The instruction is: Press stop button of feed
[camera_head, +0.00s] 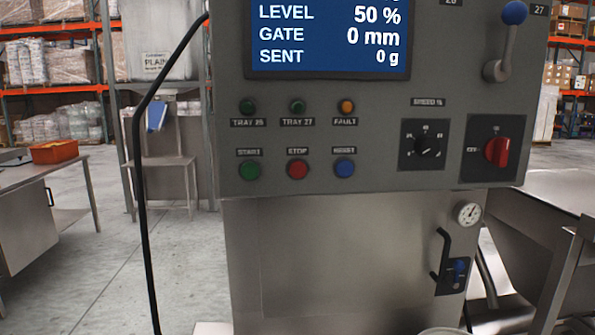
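The red stop button (298,169) is on the grey control panel (370,190), under a label reading STOP. The green start button (250,170) is to its left and the blue reset button (345,169) to its right. The screen (330,35) above reads level 50 %, gate 0 mm, sent 0 g. Nothing covers or touches the stop button. Neither of my grippers is in view.
The panel also carries tray and fault lamps (297,106), a black speed dial (427,145), a red rotary switch (497,152) and a blue-knobbed lever (505,42). A black cable (139,180) hangs left of the panel. A steel table (40,200) stands at left.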

